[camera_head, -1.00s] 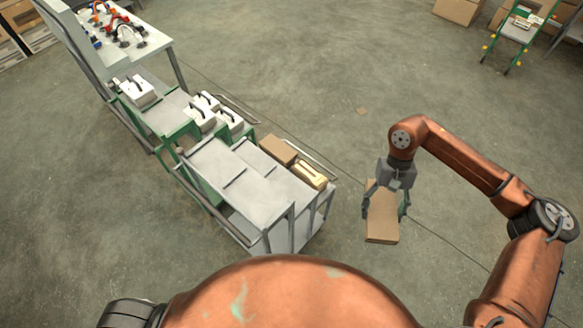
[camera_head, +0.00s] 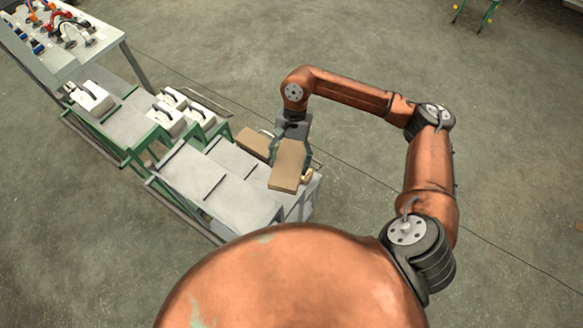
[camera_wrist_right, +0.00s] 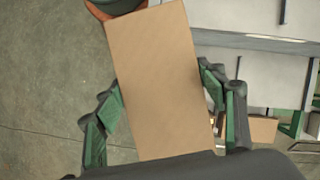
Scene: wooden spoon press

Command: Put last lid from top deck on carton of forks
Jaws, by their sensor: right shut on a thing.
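My right gripper (camera_head: 290,152) is shut on a flat brown cardboard lid (camera_head: 286,168). The lid also fills the middle of the right wrist view (camera_wrist_right: 160,80), with a green-padded finger on each side. An open carton with pale wooden pieces, likely the forks (camera_head: 307,176), shows only partly at the lid's right edge; the lid hides most of it. The cart's upper grey deck (camera_head: 195,178) looks bare. My left gripper is not in view.
A brown closed-looking carton (camera_head: 252,143) stands just left of the held lid. White boxes with black handles (camera_head: 165,118) stand on green-framed stands farther left. A table (camera_head: 85,50) with colourful tools is at the far left.

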